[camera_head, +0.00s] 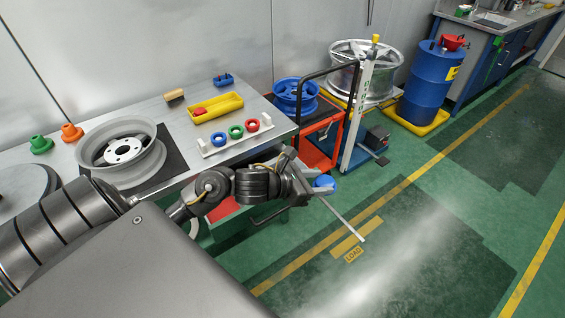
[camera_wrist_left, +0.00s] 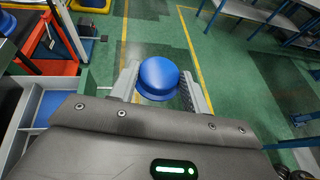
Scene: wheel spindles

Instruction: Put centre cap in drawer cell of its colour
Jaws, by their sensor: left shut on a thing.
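The centre cap is a blue round cap (camera_head: 325,181), held out over the floor beyond the table's front edge. In the left wrist view the cap (camera_wrist_left: 158,76) sits between the two fingers of my left gripper (camera_wrist_left: 157,88), which is shut on it. The gripper also shows in the head view (camera_head: 316,187). An open drawer (camera_wrist_left: 22,112) lies at the left of the wrist view, with a blue-floored cell (camera_wrist_left: 50,107) in sight. In the head view a red cell (camera_head: 222,210) shows under the table, partly hidden by my left arm. My right gripper is not in view.
On the table are a wheel (camera_head: 121,152), a yellow tray (camera_head: 216,108), a white rack (camera_head: 237,138) with blue, green and red rings, and orange and green flanged parts. A red cart (camera_head: 318,150) and a lifting stand are right of the table. The floor at right is clear.

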